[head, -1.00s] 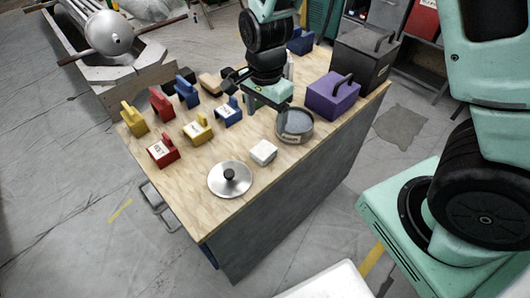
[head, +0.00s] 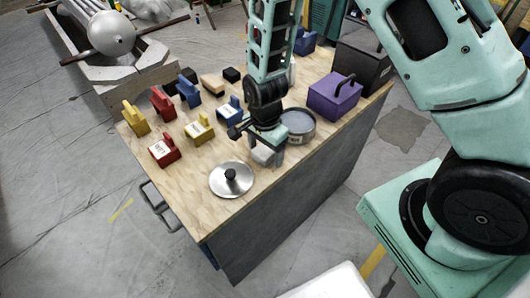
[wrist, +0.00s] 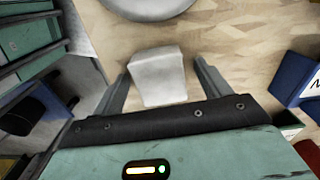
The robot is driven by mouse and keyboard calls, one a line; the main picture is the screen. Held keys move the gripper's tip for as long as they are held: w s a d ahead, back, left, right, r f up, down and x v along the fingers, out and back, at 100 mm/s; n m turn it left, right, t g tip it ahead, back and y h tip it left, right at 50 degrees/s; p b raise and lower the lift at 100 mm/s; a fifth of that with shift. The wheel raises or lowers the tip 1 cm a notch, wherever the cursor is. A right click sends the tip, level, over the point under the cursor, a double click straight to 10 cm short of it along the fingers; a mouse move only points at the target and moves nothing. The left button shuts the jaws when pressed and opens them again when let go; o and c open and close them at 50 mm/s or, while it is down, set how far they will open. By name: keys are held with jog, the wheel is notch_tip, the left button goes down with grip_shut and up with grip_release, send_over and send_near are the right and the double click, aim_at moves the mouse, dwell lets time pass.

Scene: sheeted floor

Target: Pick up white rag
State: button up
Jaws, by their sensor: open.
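The white rag (wrist: 158,76) is a small folded white block on the wooden tabletop. In the wrist view it lies between the two fingers of my gripper (wrist: 160,82), with a gap on each side. In the head view my gripper (head: 265,150) is above the rag and hides most of it; a pale part of the rag (head: 263,156) shows below the fingers. My gripper is open and holds nothing.
A metal lid (head: 231,179) with a black knob lies close to the rag. A round grey pot (head: 298,125) stands just behind. A blue labelled block (head: 229,110), a yellow one (head: 199,129) and a red one (head: 164,151) stand left. A purple box (head: 334,96) stands right.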

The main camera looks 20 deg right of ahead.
aim_at(265, 150)
jog(key=c, duration=1.1)
jog(key=shift+o, duration=0.2)
jog(key=shift+r, duration=0.1)
notch_tip(265, 150, up, 10)
jog(key=shift+f+p, duration=0.1)
jog(key=shift+p, duration=0.2)
